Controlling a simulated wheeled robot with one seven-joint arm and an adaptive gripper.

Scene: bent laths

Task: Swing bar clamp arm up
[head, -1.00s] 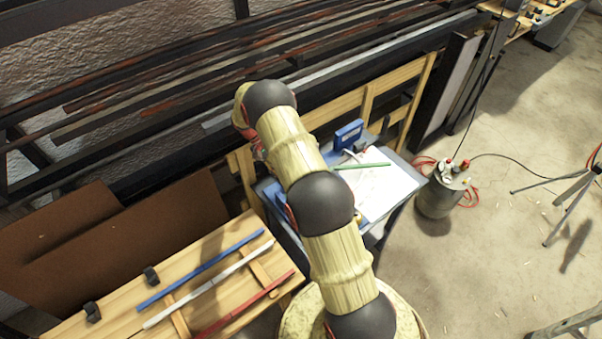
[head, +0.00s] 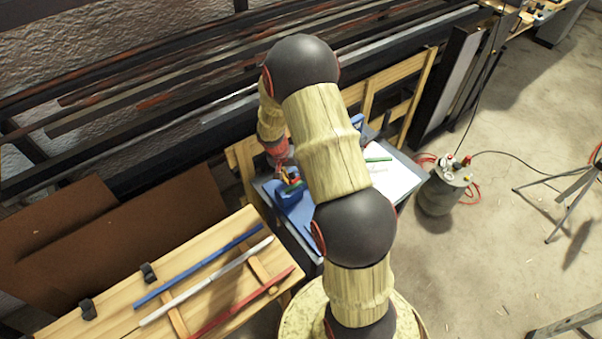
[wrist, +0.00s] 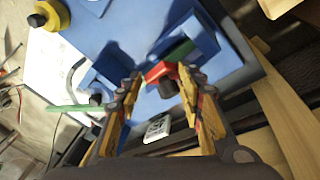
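My gripper (wrist: 160,74) is open, its yellow-and-orange fingers pointing at a blue fixture (wrist: 192,45) on the blue-grey work table. A small red piece (wrist: 158,72) lies between and just past the fingertips; I cannot tell whether a finger touches it. A dark round knob (wrist: 168,89) shows close to the right finger, and a green part (wrist: 180,52) lies inside the blue fixture. Which of these is the clamp arm is not clear. In the head view, the gripper (head: 284,178) is low over the blue fixture (head: 293,204), partly covering it.
White paper (head: 398,182) with a green bar (head: 378,159) lies on the table's right side. Blue, white and red laths (head: 222,278) lie on a wooden bench at lower left. A metal pot (head: 440,192) stands on the floor at right. A wooden rail runs behind the table.

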